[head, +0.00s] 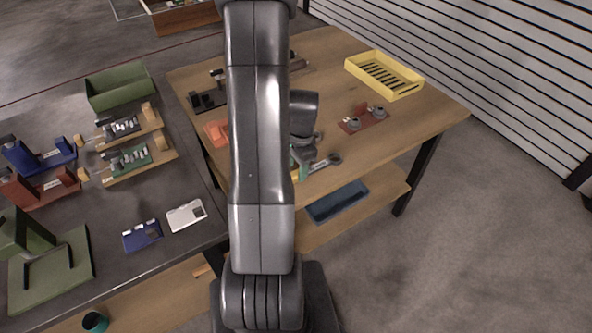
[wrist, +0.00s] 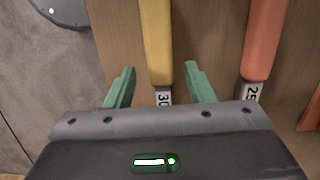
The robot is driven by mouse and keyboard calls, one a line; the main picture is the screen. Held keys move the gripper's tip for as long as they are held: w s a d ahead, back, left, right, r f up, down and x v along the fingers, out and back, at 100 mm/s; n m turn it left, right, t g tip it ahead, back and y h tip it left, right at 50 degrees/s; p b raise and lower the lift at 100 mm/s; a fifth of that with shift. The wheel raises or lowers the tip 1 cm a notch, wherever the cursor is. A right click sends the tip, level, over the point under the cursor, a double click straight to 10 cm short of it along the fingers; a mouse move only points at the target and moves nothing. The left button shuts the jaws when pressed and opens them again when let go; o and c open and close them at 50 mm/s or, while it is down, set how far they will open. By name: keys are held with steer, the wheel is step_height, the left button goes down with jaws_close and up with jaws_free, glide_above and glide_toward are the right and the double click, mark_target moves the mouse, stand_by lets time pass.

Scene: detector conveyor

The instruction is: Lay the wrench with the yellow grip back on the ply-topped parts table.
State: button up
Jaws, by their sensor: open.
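The wrench with the yellow grip (wrist: 157,40) shows in the wrist view over the wood top, its 30 tag close to my gripper body. My gripper (wrist: 159,72) is open, with one green finger on each side of the yellow grip and a gap on both sides. The wrench appears to lie on the ply-topped parts table (head: 430,115). In the head view my arm hides most of this spot. A grey wrench end (head: 326,162) shows just right of my wrist, near the table's front edge.
An orange grip (wrist: 262,45) tagged 25 lies right of the yellow one. A yellow tray (head: 384,75) and a red plate with grey parts (head: 362,119) stand on the table. A blue bin (head: 337,201) is on the lower shelf. The table's right end is clear.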

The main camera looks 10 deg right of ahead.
step_height(320, 180, up, 10)
steer(key=d, duration=0.1)
steer(key=shift+w+r, duration=0.15)
